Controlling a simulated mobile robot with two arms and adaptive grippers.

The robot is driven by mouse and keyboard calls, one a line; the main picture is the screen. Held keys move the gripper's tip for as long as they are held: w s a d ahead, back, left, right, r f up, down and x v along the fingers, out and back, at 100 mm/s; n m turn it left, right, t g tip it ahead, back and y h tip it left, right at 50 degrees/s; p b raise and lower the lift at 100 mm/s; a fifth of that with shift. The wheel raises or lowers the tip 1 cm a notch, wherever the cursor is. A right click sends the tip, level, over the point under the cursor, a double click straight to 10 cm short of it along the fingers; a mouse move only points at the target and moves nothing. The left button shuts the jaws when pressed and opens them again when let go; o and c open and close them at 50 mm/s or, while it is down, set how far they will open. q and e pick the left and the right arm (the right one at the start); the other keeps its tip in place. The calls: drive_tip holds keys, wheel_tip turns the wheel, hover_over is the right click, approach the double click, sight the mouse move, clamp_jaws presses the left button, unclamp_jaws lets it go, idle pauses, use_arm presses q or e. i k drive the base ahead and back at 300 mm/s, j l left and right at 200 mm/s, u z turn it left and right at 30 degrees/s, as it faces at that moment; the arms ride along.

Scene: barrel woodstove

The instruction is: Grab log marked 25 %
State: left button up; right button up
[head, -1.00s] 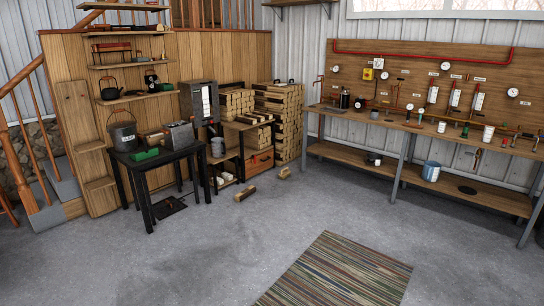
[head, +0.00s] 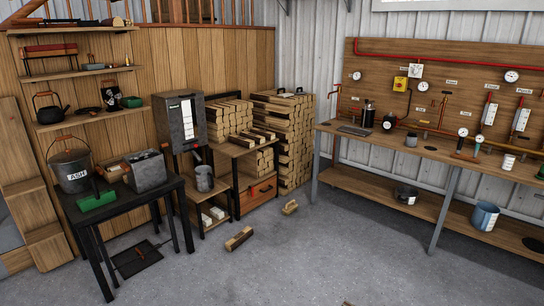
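Split logs are stacked in a rack (head: 283,138) against the back wall. More logs (head: 230,116) lie piled on a wooden shelf unit to its left, with several loose pieces (head: 252,138) on its top. Two logs lie on the floor: one (head: 239,238) in front of the shelf unit and a smaller one (head: 290,207) near the rack. I cannot read a 25 % mark on any log from here. Neither of my grippers is in view.
A black table (head: 125,205) at left holds an ash bucket (head: 72,169) and a grey metal box (head: 145,171). A workbench (head: 430,150) with gauges and pipes runs along the right. A flat dark tray (head: 138,258) lies on the floor. The middle floor is clear.

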sight(245, 233)
drive_tip(key=i, duration=2.3)
